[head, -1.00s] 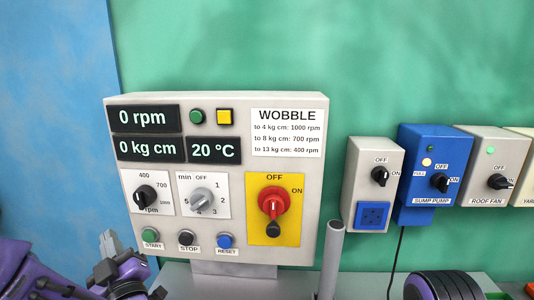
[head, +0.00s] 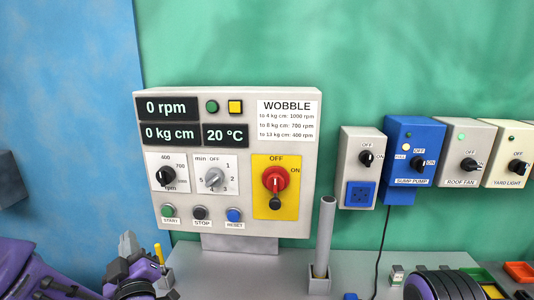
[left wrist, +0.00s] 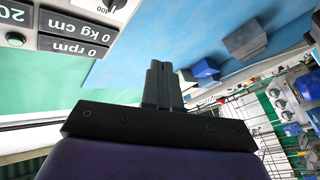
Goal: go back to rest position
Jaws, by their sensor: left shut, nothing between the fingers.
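My left gripper (head: 128,243) is at the lower left of the head view, below and left of the control panel (head: 310,150). It is shut and empty, apart from the panel. In the left wrist view its closed fingers (left wrist: 162,84) point up, with nothing between them. The panel reads 0 rpm, 0 kg cm and 20 °C. Its red main switch (head: 275,181) has its handle pointing down. My right gripper is not in view; a purple and black part of me shows at the lower right.
A grey upright post (head: 325,237) stands on the bench (head: 260,274). To the right are a socket box (head: 359,145), the blue sump pump box (head: 413,130), the roof fan box (head: 466,140) and the yard light box (head: 509,150). An orange tray (head: 519,271) lies at the right.

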